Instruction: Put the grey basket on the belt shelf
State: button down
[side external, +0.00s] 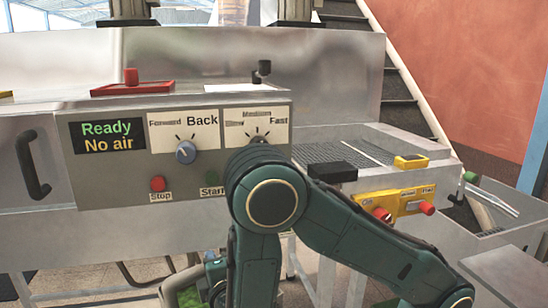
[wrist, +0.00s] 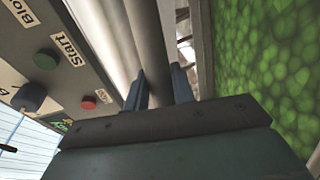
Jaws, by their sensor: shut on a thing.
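In the wrist view my gripper (wrist: 163,82) has its two dark fingers on either side of a grey bar-like thing (wrist: 148,40) and is shut on it. I cannot tell whether this is part of the grey basket; no whole basket is visible. In the side view the end of my arm is low and mostly hidden behind my own links. I cannot tell for sure which surface is the belt shelf. A ribbed grey bed (side external: 345,152) lies on the machine at the right.
A green leaf-patterned surface (wrist: 265,70) fills the wrist view's right. A yellow control box (side external: 396,203) is at the right.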

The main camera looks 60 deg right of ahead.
jog(key=shift+f, duration=1.45)
jog(key=c, duration=1.2)
grip_release()
jog(key=shift+f, duration=0.1)
jog(key=shift+o, duration=0.2)
jog(key=v, duration=0.7)
jog(key=shift+s+a, duration=0.2)
